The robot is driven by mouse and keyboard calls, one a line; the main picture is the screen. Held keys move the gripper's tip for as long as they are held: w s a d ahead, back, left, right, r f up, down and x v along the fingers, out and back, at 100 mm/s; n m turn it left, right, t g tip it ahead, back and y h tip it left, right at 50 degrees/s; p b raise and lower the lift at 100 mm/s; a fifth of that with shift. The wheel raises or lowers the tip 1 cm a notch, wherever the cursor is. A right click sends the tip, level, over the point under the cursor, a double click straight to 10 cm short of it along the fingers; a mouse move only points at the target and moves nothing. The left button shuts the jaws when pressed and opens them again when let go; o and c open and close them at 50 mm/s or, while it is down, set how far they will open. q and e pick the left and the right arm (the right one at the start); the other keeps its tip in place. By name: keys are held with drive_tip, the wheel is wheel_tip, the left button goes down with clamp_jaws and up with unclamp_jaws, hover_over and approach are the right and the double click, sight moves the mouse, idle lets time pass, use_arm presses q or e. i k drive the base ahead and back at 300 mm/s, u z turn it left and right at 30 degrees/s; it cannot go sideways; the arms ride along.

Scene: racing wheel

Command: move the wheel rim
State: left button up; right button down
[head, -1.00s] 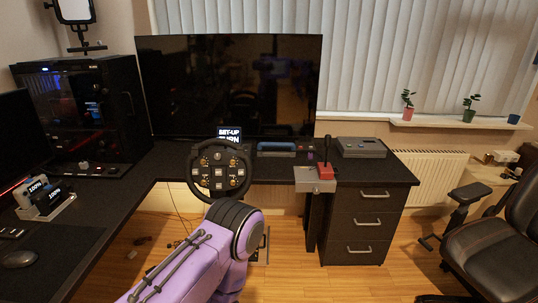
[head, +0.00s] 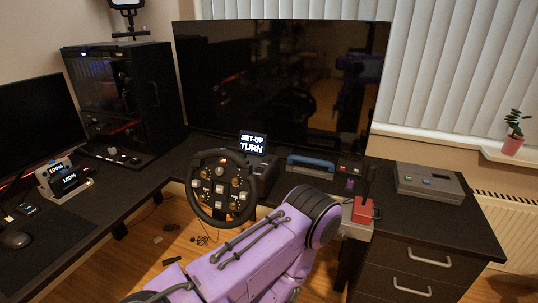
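The racing wheel with its dark round rim (head: 190,186) is mounted at the desk's front edge, left of the middle in the head view. Its hub (head: 221,187) carries several buttons and knobs. A small screen (head: 253,143) behind it reads "SET-UP TURN". No gripper fingers show for either hand, so I cannot see any contact with the rim.
A red-based shifter (head: 363,211) stands at the desk edge right of my arm. A grey box (head: 428,182) lies on the desk's right part. A large monitor (head: 280,80) stands behind the wheel. A drawer cabinet (head: 420,265) is below right.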

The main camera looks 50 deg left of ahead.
sight(248, 183)
drive_tip(key=u, duration=0.6)
drive_tip(key=i, duration=0.9)
drive_tip(key=u, duration=0.9)
